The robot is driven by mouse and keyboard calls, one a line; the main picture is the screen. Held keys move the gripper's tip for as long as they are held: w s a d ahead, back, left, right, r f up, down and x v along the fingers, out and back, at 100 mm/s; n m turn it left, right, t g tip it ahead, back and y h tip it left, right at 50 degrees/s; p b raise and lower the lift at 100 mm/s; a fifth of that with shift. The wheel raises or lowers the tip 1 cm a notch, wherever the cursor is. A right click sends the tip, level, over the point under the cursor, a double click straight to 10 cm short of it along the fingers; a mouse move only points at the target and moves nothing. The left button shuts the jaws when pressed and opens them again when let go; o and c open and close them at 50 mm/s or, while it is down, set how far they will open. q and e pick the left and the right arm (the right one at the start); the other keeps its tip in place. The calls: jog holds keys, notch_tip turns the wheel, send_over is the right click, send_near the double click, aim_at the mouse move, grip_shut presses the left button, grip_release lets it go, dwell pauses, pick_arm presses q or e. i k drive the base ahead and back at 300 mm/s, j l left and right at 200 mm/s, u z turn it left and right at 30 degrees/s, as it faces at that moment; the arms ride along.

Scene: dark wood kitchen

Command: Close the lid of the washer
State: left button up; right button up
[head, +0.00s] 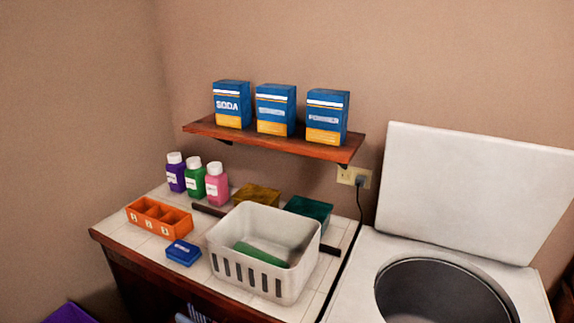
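The washer (358,284) stands at the right, white, with its round dark drum opening (440,295) showing on top. Its white lid (475,190) is open and stands up at the back, tilted slightly back near the wall. The front of the washer is cut off by the bottom edge of the view. Neither of my grippers shows in the head view.
A tiled counter (120,240) left of the washer holds a white basket (260,278), an orange divided box (160,219), a blue box (183,253) and several bottles. A wall shelf (275,140) carries three blue boxes. A plugged cord (360,200) hangs behind the washer.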

aim_at(497, 199)
jog(key=z, duration=0.95)
